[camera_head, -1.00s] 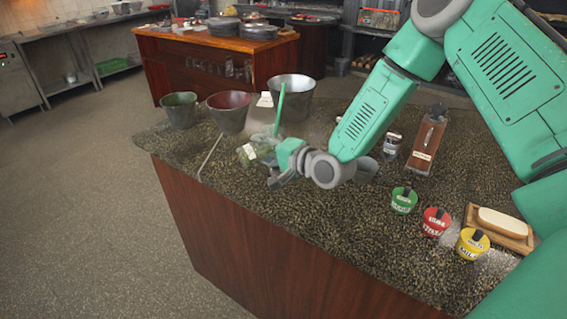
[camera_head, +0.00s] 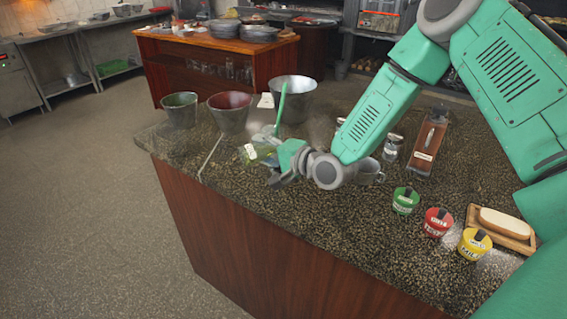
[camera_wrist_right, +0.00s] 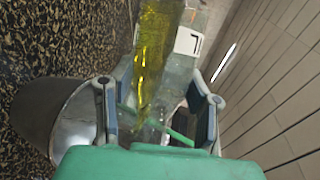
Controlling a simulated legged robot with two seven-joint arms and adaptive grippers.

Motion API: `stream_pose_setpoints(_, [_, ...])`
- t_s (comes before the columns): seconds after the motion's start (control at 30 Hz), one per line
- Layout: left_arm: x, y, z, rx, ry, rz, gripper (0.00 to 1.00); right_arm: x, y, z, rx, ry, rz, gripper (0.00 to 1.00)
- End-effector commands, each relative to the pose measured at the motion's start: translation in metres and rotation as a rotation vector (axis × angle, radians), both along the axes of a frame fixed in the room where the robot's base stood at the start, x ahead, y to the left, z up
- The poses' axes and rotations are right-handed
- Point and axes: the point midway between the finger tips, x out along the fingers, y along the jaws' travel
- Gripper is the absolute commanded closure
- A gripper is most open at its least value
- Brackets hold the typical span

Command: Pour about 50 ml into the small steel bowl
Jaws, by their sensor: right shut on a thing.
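My right gripper (camera_head: 276,160) is shut on a clear glass bottle (camera_head: 264,151) over the counter, near the three bucket-like bowls. In the right wrist view the bottle (camera_wrist_right: 187,65) lies between the two fingers (camera_wrist_right: 155,105), tilted, with yellow liquid inside and a white label. A plain steel bowl (camera_head: 292,100) stands behind the gripper, beside a red-lined bowl (camera_head: 229,115) and a green-lined bowl (camera_head: 180,112). The bottle's mouth is unclear. My left gripper is out of view.
A green stick (camera_head: 281,105) rises behind the gripper. A metal mug (camera_head: 370,168) stands behind my wrist. Green (camera_head: 405,200), red (camera_head: 436,222) and yellow (camera_head: 474,243) tubs and a board (camera_head: 518,243) with bread are at right. The counter's front left is clear.

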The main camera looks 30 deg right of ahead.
Motion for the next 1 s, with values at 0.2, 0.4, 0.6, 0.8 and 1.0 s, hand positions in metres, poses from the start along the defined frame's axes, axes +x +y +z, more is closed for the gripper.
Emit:
stream_pose_setpoints(0.2, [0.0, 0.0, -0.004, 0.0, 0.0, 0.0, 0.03, 0.001, -0.003, -0.002, 0.02, -0.003, -0.001, 1.0])
stream_pose_setpoints(0.4, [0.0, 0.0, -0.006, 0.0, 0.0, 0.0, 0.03, 0.0, -0.002, -0.002, 0.039, -0.004, -0.001, 1.0])
stream_pose_setpoints(0.6, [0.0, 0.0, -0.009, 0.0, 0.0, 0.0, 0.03, 0.0, 0.001, -0.002, 0.057, -0.006, 0.0, 1.0])
stream_pose_setpoints(0.8, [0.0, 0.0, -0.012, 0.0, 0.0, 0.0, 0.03, 0.0, 0.0, -0.003, 0.078, -0.008, -0.001, 1.0])
stream_pose_setpoints(1.0, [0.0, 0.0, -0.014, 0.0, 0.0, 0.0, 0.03, 0.001, -0.003, -0.002, 0.1, -0.009, -0.001, 1.0])
